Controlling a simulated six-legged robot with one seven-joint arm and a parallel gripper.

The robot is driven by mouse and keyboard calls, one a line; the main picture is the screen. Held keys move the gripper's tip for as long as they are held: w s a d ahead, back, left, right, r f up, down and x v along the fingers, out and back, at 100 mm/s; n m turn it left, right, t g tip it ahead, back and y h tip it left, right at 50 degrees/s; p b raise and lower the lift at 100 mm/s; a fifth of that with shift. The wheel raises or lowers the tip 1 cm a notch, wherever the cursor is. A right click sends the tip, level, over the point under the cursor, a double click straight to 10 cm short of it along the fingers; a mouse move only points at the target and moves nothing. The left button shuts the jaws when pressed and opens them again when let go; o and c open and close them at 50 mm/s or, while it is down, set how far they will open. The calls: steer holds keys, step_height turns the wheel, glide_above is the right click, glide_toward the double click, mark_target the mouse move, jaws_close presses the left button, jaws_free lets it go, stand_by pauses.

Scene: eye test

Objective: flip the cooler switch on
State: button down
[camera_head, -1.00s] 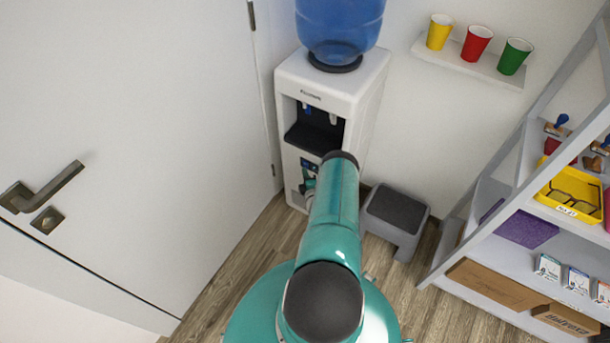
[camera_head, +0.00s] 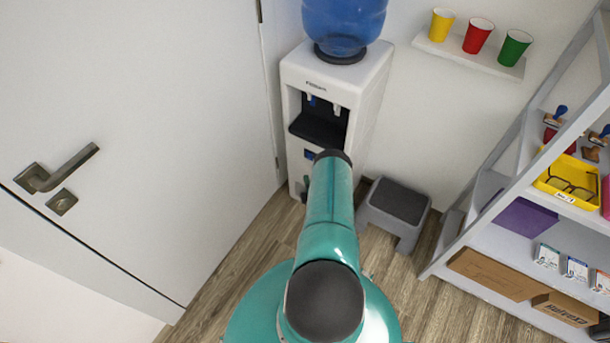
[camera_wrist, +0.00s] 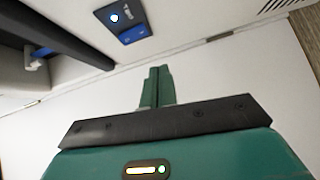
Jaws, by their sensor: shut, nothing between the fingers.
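The water cooler (camera_head: 371,88) is a white upright unit with a blue bottle (camera_head: 345,18) on top and a dark dispensing recess. Its small dark control panel (camera_wrist: 112,14) shows at the top of the wrist view, with a lit round light and a blue switch (camera_wrist: 134,34) at its lower end. In the head view, my arm partly covers the panel. My gripper (camera_wrist: 158,69) is shut and empty, its green fingers pointing toward the cooler front. In the wrist view the fingertips appear below and right of the switch, apart from it. The switch's on or off position is unclear.
A grey step stool (camera_head: 397,204) stands right of the cooler. A grey shelf unit (camera_head: 482,228) with boxes and a yellow tray is at the right. A white door (camera_head: 140,90) with a metal handle is at the left. Three cups stand on a wall shelf (camera_head: 470,56).

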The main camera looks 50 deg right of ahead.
steer(key=shift+f+v, duration=0.2)
steer(key=shift+v, duration=1.1)
steer(key=shift+f+v, duration=0.25)
steer(key=shift+v, duration=1.1)
